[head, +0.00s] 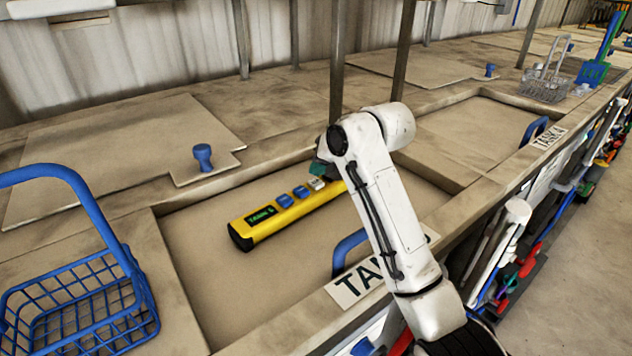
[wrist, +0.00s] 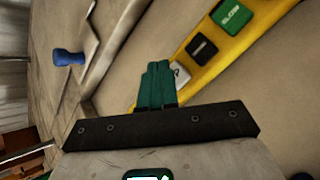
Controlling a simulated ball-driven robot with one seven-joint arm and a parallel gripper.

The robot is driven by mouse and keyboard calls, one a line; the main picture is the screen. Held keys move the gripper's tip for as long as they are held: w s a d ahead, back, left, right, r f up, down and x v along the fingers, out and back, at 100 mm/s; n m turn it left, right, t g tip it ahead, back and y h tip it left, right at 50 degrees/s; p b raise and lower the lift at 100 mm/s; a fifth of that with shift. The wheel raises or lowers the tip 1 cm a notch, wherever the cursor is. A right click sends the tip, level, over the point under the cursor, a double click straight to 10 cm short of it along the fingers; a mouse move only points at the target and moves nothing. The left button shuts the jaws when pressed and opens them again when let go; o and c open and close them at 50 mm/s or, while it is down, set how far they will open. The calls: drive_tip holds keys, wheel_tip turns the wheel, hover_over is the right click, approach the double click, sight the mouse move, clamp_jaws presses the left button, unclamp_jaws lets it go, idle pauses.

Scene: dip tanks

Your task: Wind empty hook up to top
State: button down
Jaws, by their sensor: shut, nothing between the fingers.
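No hook shows in either view.
A blue wire basket (head: 80,300) stands at left, and a grey wire basket (head: 545,88) at back right. Blue lid knobs (head: 203,157) and blue handles (head: 345,252) stick up. Grey posts (head: 403,50) rise behind my arm. Tools hang along the front at right.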

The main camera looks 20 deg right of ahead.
drive_tip(key=shift+f, duration=0.1)
idle(0.7)
drive_tip(key=shift+f, duration=0.3)
